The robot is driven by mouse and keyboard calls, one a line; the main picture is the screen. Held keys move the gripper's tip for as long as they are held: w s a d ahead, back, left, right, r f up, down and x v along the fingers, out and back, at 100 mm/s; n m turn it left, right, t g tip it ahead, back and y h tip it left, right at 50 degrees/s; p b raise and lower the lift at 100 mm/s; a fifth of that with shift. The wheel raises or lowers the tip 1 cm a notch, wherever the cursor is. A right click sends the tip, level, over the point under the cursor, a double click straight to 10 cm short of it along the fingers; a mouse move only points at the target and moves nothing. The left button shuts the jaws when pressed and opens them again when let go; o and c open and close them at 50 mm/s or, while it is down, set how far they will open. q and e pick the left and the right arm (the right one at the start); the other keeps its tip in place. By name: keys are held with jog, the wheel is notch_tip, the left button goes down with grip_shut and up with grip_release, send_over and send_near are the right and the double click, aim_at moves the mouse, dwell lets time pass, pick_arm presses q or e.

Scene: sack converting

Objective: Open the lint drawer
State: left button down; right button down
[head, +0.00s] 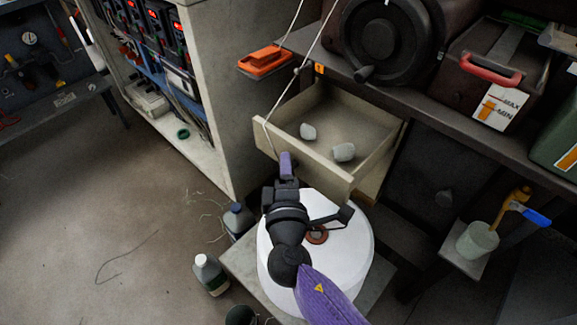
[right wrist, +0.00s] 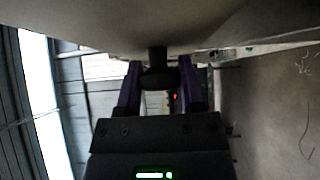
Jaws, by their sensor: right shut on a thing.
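The lint drawer (head: 326,181) is a pale, open-topped box under the dark bench, and it stands pulled well out. The gripper hides the knob in the head view. My left gripper is not in view.
A white round drum (head: 354,245) stands below the drawer. Bottles (head: 211,273) stand on the floor to its left. An orange block (head: 265,60) is left of the drawer, with a cord hanging past. A cup (head: 478,240) sits at right. Floor at left is mostly clear.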

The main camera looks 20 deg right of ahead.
jog(key=shift+c, duration=1.8)
grip_release()
jog(key=shift+o, duration=0.6)
pick_arm(q)
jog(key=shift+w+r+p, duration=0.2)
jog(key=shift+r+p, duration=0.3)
jog(key=shift+p, duration=0.05)
pick_arm(e)
jog(key=v, duration=1)
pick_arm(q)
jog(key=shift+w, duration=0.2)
